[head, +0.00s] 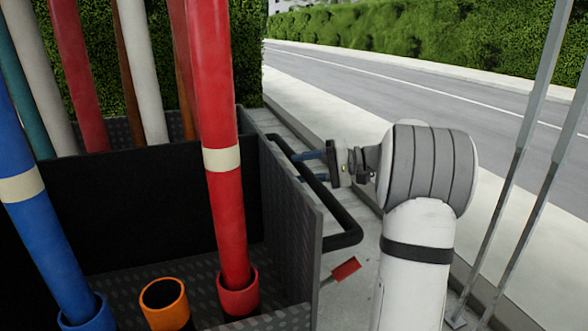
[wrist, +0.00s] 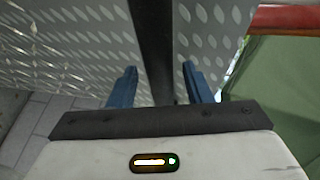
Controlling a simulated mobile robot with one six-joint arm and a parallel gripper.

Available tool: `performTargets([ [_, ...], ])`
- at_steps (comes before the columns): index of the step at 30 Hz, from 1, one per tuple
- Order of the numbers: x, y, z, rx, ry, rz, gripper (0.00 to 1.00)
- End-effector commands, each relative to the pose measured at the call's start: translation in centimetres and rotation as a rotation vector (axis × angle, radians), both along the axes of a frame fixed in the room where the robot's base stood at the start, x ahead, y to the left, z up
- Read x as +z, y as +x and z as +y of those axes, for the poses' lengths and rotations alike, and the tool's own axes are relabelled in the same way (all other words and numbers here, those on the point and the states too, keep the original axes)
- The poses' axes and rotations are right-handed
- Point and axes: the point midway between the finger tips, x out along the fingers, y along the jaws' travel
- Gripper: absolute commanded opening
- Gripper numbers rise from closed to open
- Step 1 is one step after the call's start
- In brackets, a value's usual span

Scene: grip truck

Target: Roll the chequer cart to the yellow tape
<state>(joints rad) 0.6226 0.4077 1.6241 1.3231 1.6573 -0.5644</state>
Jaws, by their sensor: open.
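The chequer cart (head: 290,215) is a box of dark diamond-patterned plate holding upright poles. It fills the left of the head view, and its plate (wrist: 75,45) shows pale in the wrist view. A black bar handle (head: 335,215) runs along its right side. My gripper (head: 308,166) is at the handle's far part. In the wrist view the bar (wrist: 152,50) passes between the two blue fingers of my open gripper (wrist: 155,88), with a gap on each side. I see no yellow tape in either view.
Red pole (head: 215,120), blue pole (head: 35,200) and an empty orange socket (head: 165,300) are in the cart. Grey metal legs (head: 525,130) stand at the right. Pale pavement (head: 305,105) and a road (head: 400,85) lie beyond. A green cloth (wrist: 285,85) shows in the wrist view.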

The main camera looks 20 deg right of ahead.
Motion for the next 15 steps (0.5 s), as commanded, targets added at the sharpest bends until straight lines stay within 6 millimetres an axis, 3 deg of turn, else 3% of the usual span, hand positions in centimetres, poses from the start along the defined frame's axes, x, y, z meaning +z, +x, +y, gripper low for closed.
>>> performTargets([
  [7, 0.8, -1.6, -3.6, -0.003, 0.000, -0.001, 0.45],
  [15, 0.9, -2.0, -4.5, 0.001, 0.000, -0.001, 0.45],
])
